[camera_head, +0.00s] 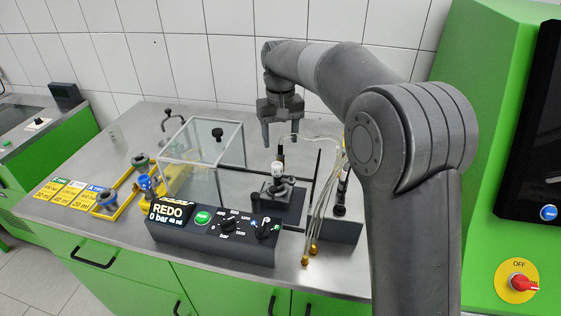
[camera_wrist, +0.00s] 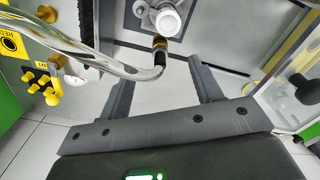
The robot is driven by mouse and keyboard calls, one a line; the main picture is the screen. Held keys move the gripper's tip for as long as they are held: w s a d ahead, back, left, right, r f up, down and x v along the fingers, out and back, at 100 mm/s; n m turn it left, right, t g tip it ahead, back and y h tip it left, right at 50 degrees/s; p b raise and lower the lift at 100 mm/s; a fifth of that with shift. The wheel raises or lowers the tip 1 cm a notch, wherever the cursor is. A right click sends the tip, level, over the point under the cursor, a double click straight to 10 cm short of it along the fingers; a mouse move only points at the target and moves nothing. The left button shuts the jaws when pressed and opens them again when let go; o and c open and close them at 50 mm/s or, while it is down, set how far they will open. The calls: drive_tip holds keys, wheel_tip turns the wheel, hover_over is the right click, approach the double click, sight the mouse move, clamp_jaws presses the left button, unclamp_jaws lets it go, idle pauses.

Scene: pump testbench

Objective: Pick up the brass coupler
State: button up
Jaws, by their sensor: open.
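My gripper (camera_head: 281,134) is open and points down above the pump stand, with nothing between its fingers. In the wrist view the open fingers (camera_wrist: 160,72) reach toward a small coupler (camera_wrist: 160,42) with a brass band and black sleeve on the end of a bent clear tube. It lies just past the fingertips, roughly between them, and does not look touched. In the head view this coupler (camera_head: 281,155) is small, below the fingers. Brass hose ends (camera_head: 306,261) also hang at the bench front; several brass fittings (camera_wrist: 40,82) show at left in the wrist view.
A white-capped part (camera_head: 278,169) stands on a dark base below my gripper. A clear box (camera_head: 202,160) stands left, the control panel (camera_head: 215,225) in front. Clear hoses (camera_head: 325,190) hang at right, close to my arm. The steel bench (camera_head: 105,150) has free room at back left.

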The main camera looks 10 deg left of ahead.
sight(281, 153)
drive_tip(key=shift+c, duration=1.1)
drive_tip(key=r+m, duration=0.2)
drive_tip(key=shift+s+a+m, duration=0.1)
drive_tip(key=shift+a+m, duration=0.1)
drive_tip(key=shift+m, duration=0.2)
drive_tip(key=f, duration=1)
drive_tip(key=shift+d+f, duration=0.2)
drive_tip(key=shift+d, duration=0.05)
drive_tip(key=shift+c, duration=0.6)
clamp_jaws()
